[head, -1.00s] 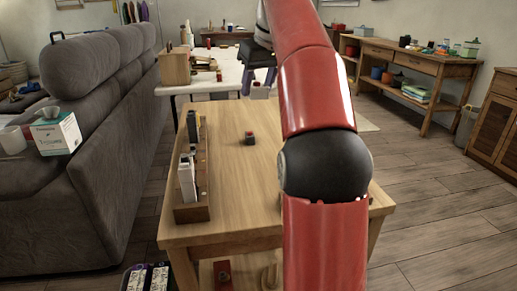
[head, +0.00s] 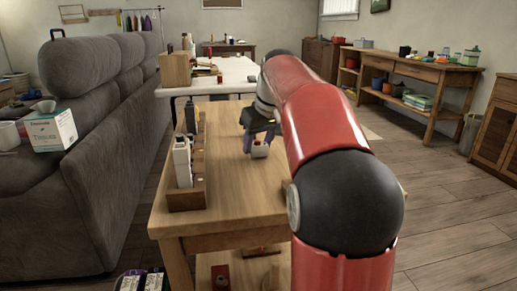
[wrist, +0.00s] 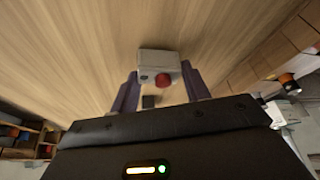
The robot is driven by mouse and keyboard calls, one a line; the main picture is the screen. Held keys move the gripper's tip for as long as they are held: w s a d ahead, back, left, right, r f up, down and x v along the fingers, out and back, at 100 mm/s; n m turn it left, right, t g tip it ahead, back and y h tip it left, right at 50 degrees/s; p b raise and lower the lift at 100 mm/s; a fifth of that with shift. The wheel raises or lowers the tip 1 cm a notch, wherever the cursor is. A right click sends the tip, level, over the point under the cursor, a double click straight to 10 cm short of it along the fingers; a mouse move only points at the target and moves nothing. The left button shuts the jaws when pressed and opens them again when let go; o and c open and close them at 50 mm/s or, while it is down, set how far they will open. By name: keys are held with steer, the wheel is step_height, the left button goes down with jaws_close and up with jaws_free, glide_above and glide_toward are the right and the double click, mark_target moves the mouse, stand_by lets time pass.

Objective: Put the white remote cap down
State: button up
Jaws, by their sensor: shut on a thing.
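The white remote cap (head: 260,151) is between the purple fingers of my gripper (head: 258,143), over the far part of the light wooden table (head: 235,190). In the wrist view the cap (wrist: 157,62) is a small white box across the fingertips, with a round red part at its lower edge. My gripper is shut on it. The wood grain of the table (wrist: 80,60) fills the background there. I cannot tell whether the cap touches the tabletop.
A wooden tray (head: 188,198) with upright white and dark items stands along the table's left edge. A white table (head: 225,75) lies beyond. A grey sofa (head: 90,180) is at left. The near middle of the tabletop is clear.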

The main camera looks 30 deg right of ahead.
steer(key=shift+f, duration=0.4)
steer(key=o, duration=0.9)
steer(key=shift+r, duration=0.2)
steer(key=p+v, duration=0.3)
steer(key=v, duration=0.8)
steer(key=shift+s+r, duration=0.25)
steer(key=shift+r, duration=0.1)
